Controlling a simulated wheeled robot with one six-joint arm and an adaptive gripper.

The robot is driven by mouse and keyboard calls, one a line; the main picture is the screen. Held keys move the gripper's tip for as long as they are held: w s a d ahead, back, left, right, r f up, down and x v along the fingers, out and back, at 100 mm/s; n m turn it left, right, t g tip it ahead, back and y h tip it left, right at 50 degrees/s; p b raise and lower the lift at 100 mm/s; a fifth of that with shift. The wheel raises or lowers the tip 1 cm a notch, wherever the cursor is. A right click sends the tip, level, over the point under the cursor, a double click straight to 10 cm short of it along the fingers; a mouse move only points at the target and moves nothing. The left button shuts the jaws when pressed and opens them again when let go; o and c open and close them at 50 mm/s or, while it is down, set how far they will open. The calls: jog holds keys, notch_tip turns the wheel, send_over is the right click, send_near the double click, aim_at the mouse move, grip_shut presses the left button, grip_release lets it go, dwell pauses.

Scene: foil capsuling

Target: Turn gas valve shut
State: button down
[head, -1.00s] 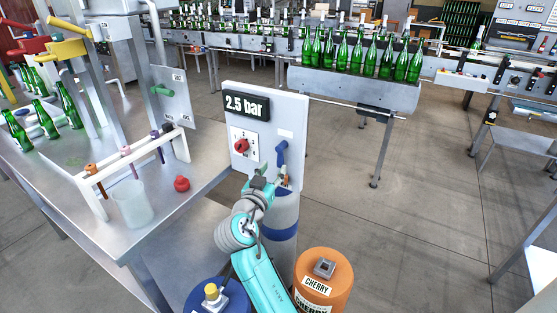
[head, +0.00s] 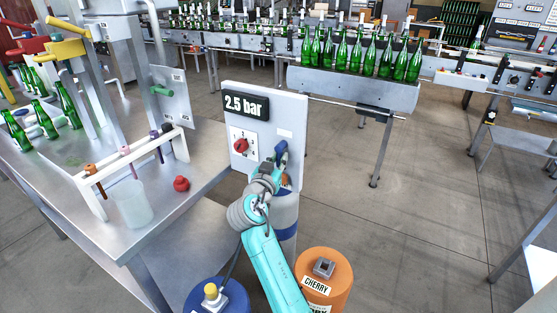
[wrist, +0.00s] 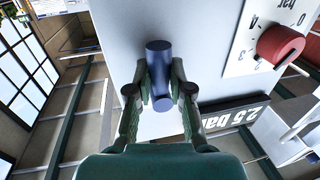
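The blue gas valve handle (head: 281,148) is on the upright white panel (head: 290,112). Its upper end shows above my gripper and its lower part is hidden in the head view. In the wrist view the blue handle (wrist: 159,60) lies between the two fingers of my gripper (wrist: 161,82). The fingers are drawn in, one along each side, with no clear gap to it. The handle looks close to upright on the panel in the head view. A dark display (head: 246,106) on the panel reads 2.5 bar.
A red numbered knob (head: 240,146) sits left of the handle, and close by in the wrist view (wrist: 281,45). A steel table (head: 95,220) with a plastic beaker (head: 133,206) stands left. An orange cherry barrel (head: 333,285) stands below right. Open floor lies right.

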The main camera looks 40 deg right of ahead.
jog(key=shift+s+n, duration=0.1)
jog(key=shift+n, duration=0.2)
jog(key=n, duration=0.2)
jog(key=s+n+g, duration=0.1)
jog(key=n, duration=0.2)
jog(key=s+r+n+y, duration=0.1)
jog(key=n, duration=0.1)
jog(key=shift+d+r+n+g, duration=0.1)
jog(key=shift+d+n+g, duration=0.2)
jog(key=shift+d, duration=0.1)
jog(key=n, duration=0.1)
jog(key=r+n, duration=0.1)
jog(key=n, duration=0.1)
jog(key=n+g, duration=0.1)
jog(key=shift+s+d+r+n, duration=0.1)
jog(key=shift+s+r+n, duration=0.05)
jog(key=shift+s+n, duration=0.15)
jog(key=shift+r+n+g, duration=0.25)
jog(key=shift+n+g, duration=0.05)
jog(key=shift+n, duration=0.45)
jog(key=shift+r+n+g, duration=0.25)
jog(key=shift+n+g, duration=0.05)
jog(key=shift+n, duration=0.45)
jog(key=c, duration=1)
grip_release()
jog(key=shift+c, duration=0.2)
